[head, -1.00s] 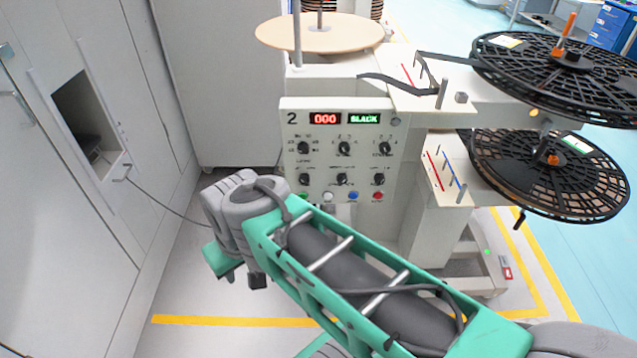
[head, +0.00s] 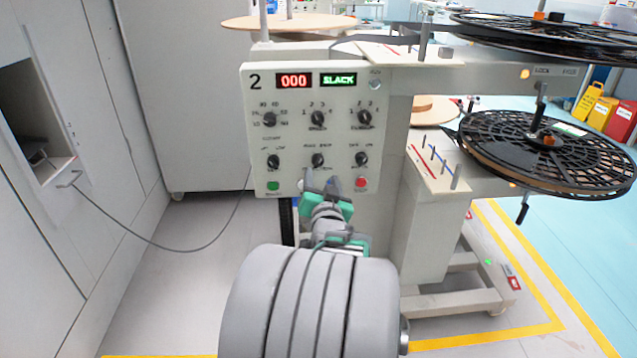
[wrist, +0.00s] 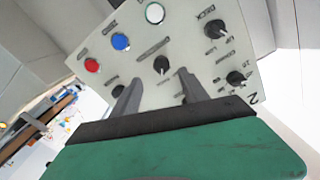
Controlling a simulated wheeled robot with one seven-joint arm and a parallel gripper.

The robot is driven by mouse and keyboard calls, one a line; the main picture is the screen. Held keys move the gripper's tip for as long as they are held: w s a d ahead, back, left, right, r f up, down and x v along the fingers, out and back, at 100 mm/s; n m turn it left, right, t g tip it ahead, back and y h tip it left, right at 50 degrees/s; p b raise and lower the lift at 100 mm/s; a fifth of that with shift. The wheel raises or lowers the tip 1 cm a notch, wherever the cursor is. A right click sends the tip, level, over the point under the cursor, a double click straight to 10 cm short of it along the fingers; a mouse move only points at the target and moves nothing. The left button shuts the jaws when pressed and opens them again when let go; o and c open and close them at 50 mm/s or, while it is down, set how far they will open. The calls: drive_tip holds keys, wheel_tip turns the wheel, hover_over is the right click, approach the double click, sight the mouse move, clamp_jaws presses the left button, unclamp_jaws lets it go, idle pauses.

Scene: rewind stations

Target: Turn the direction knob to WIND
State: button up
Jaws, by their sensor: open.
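The direction knob (head: 318,160) is the small black middle knob in the lower row of the white control panel (head: 384,120). Its pointer and lettering are too small for me to read its setting. In the wrist view the knob (wrist: 161,64) shows just beyond the fingertips, in the gap between them. My gripper (head: 321,182) is in front of the panel, just below the knob in the head view. In the wrist view my gripper (wrist: 158,77) is open, with two grey fingers apart and nothing between them. I cannot tell whether a finger touches the panel.
Other black knobs, such as the lower right one (head: 360,160), sit close around. A red button (head: 361,183) and a green button (head: 273,186) are below. Displays read 000 and SLACK. Black reels (head: 590,150) stand to the right; a cabinet (head: 90,200) is on the left.

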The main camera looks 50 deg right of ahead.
sight(318, 163)
drive_tip(key=x, duration=0.7)
drive_tip(key=shift+w+a+r+b, duration=0.1)
drive_tip(key=shift+b, duration=0.2)
clamp_jaws()
